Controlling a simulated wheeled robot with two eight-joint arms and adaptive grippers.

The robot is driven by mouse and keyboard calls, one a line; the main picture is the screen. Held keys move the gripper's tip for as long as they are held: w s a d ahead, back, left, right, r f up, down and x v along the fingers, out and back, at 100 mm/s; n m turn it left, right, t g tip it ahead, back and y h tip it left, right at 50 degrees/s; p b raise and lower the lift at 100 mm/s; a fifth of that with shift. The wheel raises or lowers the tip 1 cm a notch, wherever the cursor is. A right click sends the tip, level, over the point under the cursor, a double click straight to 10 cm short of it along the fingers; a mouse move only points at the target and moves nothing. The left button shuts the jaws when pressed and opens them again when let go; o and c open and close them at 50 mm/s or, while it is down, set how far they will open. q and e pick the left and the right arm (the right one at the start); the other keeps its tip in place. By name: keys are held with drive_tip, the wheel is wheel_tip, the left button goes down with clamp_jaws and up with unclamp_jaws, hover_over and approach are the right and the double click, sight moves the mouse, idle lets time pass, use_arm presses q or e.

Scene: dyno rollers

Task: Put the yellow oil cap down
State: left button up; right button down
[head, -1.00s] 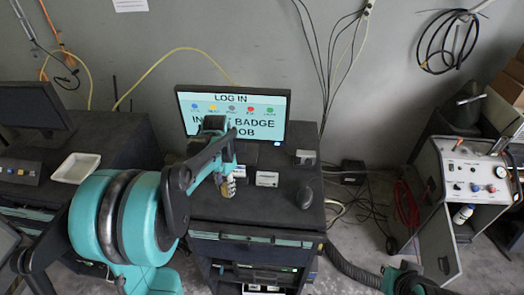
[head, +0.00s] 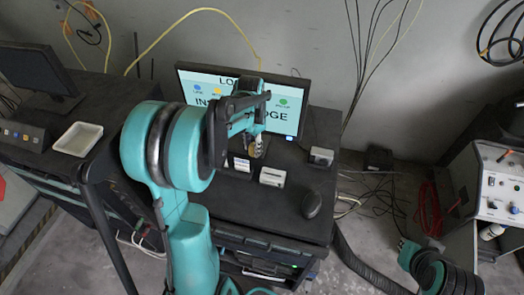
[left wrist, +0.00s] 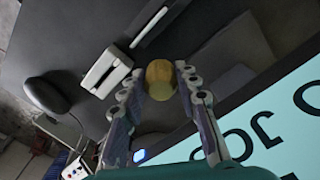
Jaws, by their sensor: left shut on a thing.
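The yellow oil cap (left wrist: 160,76) sits between the fingertips of my left gripper (left wrist: 158,82) in the left wrist view. In the head view my left gripper (head: 257,146) is over the dark cabinet top (head: 285,205), just in front of the log-in monitor (head: 285,101). The cap is small there and mostly covered by the fingers. The left gripper is shut on it. Whether the cap touches the cabinet top is hard to tell. My right gripper does not show in either view.
Two small white-fronted boxes (head: 272,177) and (head: 242,165) stand close to the gripper. A grey device (head: 321,156) and a black mouse (head: 312,204) lie to the right. A white tray (head: 78,139) is on the left bench. Clear top lies in front of the boxes.

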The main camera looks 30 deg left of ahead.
sight(253, 166)
use_arm(q)
wheel_tip(253, 166, down, 7)
drive_tip(key=shift+f, duration=0.2)
drive_tip(key=shift+s, duration=0.15)
drive_tip(key=shift+f, duration=0.1)
drive_tip(key=o, duration=1.2)
drive_tip(key=shift+c, duration=0.2)
